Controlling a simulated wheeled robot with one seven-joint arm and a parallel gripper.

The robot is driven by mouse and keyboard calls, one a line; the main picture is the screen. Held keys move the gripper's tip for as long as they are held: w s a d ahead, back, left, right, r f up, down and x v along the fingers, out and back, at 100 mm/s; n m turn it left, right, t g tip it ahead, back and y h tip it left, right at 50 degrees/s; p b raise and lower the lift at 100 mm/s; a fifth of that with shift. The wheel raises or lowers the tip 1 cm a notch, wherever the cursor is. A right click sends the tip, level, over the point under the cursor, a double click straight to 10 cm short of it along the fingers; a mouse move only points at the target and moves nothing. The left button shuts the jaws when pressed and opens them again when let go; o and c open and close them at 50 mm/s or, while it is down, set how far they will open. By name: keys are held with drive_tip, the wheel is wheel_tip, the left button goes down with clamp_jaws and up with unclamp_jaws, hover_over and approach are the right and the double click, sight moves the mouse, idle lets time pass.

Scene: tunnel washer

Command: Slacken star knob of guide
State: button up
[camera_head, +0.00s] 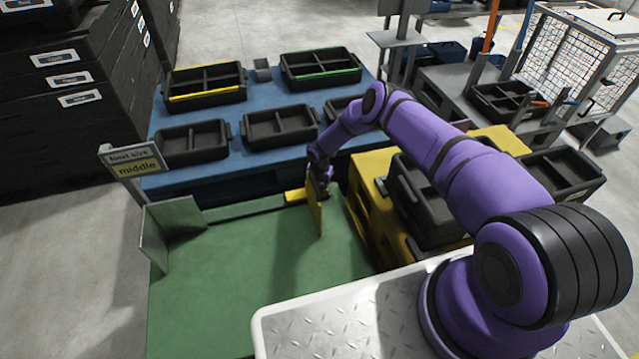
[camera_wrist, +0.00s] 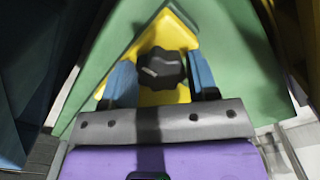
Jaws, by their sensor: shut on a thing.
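The black star knob (camera_wrist: 161,69) sits on the yellow guide (camera_wrist: 166,33) in the wrist view, with a light mark on its face. The blue fingers of my gripper (camera_wrist: 161,78) stand on either side of the knob and are shut on it. In the head view the guide (camera_head: 315,215) stands upright as a yellow plate at the back right of the green table. My gripper (camera_head: 319,180) is at its upper part. The knob is hidden there behind my gripper and the guide.
The green table (camera_head: 230,285) is mostly bare, with a grey-green angled plate (camera_head: 174,226) at its left. A sign (camera_head: 137,167) reads "middle". Black trays stand on the blue table (camera_head: 220,118) behind. A yellow stand (camera_head: 368,200) with black crates is close right of the guide.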

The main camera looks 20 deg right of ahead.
drive_tip(key=o, duration=0.9)
drive_tip(key=shift+o, duration=0.2)
wheel_tip(320, 180, up, 11)
drive_tip(key=shift+f, duration=0.1)
